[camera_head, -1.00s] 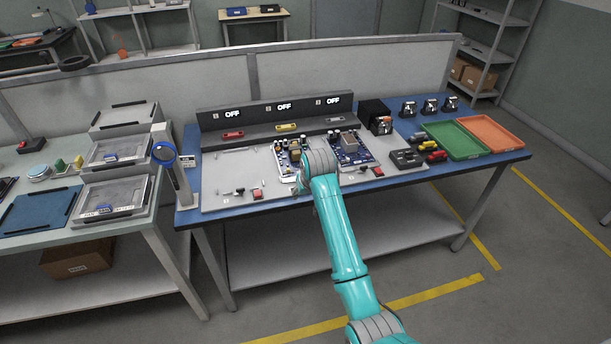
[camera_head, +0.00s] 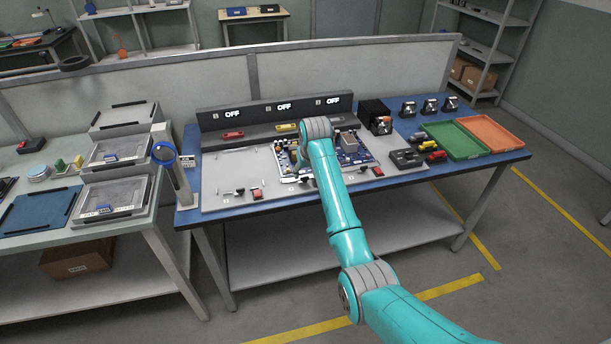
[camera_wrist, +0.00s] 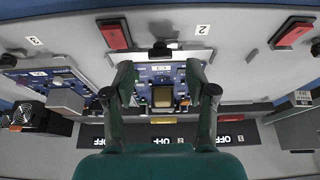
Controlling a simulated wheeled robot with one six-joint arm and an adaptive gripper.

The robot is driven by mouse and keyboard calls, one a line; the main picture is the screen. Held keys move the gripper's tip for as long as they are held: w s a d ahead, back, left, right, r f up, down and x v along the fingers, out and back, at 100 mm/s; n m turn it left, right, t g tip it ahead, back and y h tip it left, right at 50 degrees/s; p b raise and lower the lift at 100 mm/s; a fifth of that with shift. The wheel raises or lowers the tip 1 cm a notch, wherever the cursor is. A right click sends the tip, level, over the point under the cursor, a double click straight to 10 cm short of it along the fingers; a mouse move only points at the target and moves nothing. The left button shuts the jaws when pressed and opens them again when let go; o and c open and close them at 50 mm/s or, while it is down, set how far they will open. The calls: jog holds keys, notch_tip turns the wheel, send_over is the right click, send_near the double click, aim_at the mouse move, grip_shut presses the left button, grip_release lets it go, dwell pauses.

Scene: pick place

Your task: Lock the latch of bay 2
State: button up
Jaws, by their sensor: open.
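Bay 2 holds a blue circuit board (camera_wrist: 178,72) with a gold-brown chip (camera_wrist: 162,97), seen upside down in the wrist view. Its latch (camera_wrist: 160,49) shows as a black knob by a pale bar at the board's front edge. A red block (camera_wrist: 115,35) lies beside it, and the label "2" (camera_wrist: 202,28) is on the other side. My gripper (camera_wrist: 160,74) is open and empty above the board, its fingers on either side of the chip in the picture, with the latch just beyond the fingertips. In the head view my arm hides most of the gripper and the bay 2 latch.
The OFF displays (camera_head: 283,107) stand along the back of the blue bench (camera_head: 188,150). Bay 3's board (camera_head: 352,150) lies to the right, and bay 1's bare plate (camera_head: 235,165) to the left. A black fan unit (camera_head: 374,113) and a green tray (camera_head: 455,140) stand farther right.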

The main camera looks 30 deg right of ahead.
aim_at(304, 180)
jog(key=shift+x, duration=1.45)
grip_shut()
